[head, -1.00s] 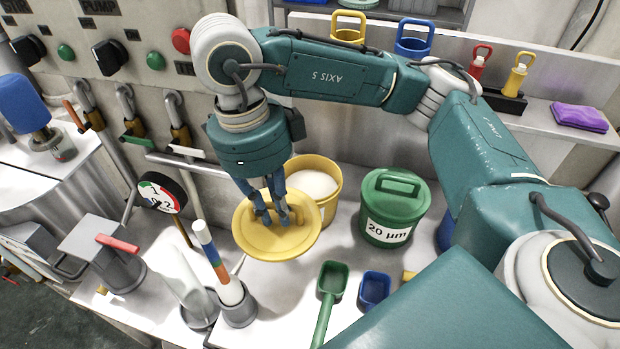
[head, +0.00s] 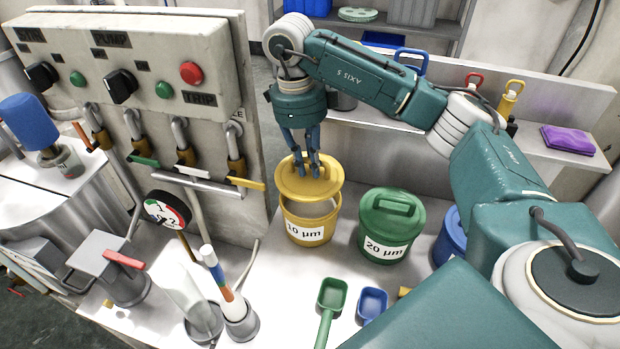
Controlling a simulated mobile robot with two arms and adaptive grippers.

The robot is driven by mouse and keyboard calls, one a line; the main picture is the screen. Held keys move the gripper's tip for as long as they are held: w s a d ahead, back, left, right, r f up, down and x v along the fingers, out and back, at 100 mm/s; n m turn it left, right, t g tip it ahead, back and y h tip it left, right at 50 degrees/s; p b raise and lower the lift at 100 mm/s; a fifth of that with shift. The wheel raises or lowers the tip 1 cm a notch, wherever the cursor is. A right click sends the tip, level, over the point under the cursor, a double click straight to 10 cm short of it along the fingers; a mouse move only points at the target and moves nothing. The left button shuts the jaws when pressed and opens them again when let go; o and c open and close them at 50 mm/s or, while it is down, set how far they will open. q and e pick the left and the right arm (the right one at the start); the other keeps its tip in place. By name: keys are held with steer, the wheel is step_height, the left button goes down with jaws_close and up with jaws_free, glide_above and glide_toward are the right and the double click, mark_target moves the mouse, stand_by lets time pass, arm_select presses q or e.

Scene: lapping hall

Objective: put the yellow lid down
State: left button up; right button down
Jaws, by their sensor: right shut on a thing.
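The round yellow lid (head: 292,187) is in my right gripper (head: 305,172), whose fingers are shut on it at the handle. The lid is over the rear part of the yellow tub (head: 304,229) labelled 10 µm. The tub's pale contents show in a gap between the lid's front edge and the tub's front rim. I cannot tell whether the lid touches the tub. My left gripper is not in view.
A green lidded tub (head: 391,227) labelled 20 µm stands right of the yellow tub, with a blue tub (head: 450,240) beyond. A green scoop (head: 331,297) and blue scoop (head: 371,303) lie in front. Upright cylinders (head: 237,309) stand front left. The control panel (head: 150,60) is at the left.

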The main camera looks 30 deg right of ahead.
mark_target(310, 174)
step_height(310, 174, down, 3)
steer(key=shift+d+f+p, duration=0.15)
steer(key=shift+f+p, duration=0.05)
steer(key=shift+p, duration=0.4)
step_height(310, 174, down, 3)
steer(key=shift+w+r+p, duration=0.1)
steer(key=shift+p, duration=0.9)
steer(key=shift+d+f, duration=0.15)
steer(key=shift+f, duration=0.25)
steer(key=c, duration=1.7)
jaws_free()
steer(key=shift+w, duration=0.1)
steer(key=shift+o, duration=0.2)
